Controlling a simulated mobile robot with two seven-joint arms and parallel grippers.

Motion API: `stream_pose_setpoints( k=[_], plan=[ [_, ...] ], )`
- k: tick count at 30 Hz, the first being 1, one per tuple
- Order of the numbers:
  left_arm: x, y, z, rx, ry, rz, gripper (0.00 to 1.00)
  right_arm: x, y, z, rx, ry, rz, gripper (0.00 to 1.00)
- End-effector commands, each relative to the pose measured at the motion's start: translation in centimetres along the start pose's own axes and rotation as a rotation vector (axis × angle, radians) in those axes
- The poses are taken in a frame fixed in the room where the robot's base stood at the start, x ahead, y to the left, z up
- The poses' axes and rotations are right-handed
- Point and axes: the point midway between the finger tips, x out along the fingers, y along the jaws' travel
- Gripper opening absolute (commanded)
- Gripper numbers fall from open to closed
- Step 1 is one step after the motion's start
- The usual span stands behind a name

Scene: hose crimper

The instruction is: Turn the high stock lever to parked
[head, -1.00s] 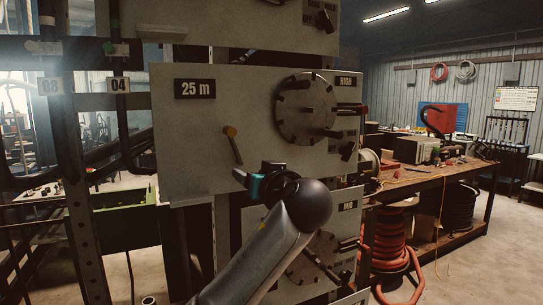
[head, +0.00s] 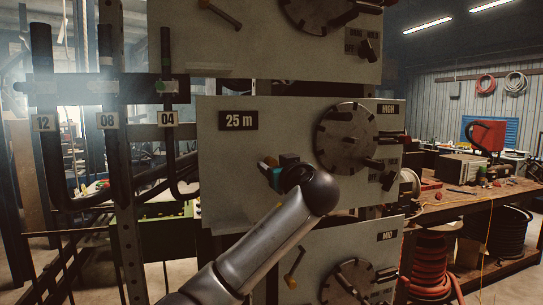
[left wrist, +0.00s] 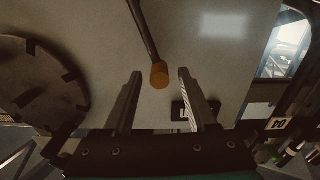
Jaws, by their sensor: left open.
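The panel labelled HIGH (head: 240,190) bears a 25 m plate (head: 238,120) and a round slotted disc (head: 345,136). Its lever, a thin dark rod with an orange-yellow knob (head: 271,161), is mostly hidden behind my left gripper (head: 264,168) in the head view. In the left wrist view the lever's knob (left wrist: 159,75) shows clearly, with the rod running to the top edge. The left gripper (left wrist: 160,84) is open there, one finger on each side of the knob with a gap on both sides. I cannot tell the depth exactly. My right gripper is not in view.
A panel labelled MID (head: 315,255) below has its own lever (head: 294,267) and disc. Another panel (head: 190,40) sits above. A dark handle (head: 376,164) sticks out near the disc. Hoses hang left (head: 110,140); a workbench (head: 455,205) stands right.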

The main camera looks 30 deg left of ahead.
Motion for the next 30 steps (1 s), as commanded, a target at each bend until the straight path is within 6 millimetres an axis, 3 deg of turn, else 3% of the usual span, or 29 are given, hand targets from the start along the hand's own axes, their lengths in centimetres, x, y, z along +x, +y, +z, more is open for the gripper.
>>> stream_pose_setpoints(
  k=[7, 18, 30],
  plan=[
    [2.4, 0.0, -0.1, 0.001, 0.0, -0.001, 0.58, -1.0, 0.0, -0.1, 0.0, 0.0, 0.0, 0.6],
    [2.8, 0.0, 0.0, -0.001, 0.0, 0.001, 0.58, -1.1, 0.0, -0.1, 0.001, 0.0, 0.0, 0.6],
    [2.7, 0.0, 0.0, 0.0, 0.0, 0.0, 0.14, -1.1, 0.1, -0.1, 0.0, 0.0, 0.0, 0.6]
  ],
)
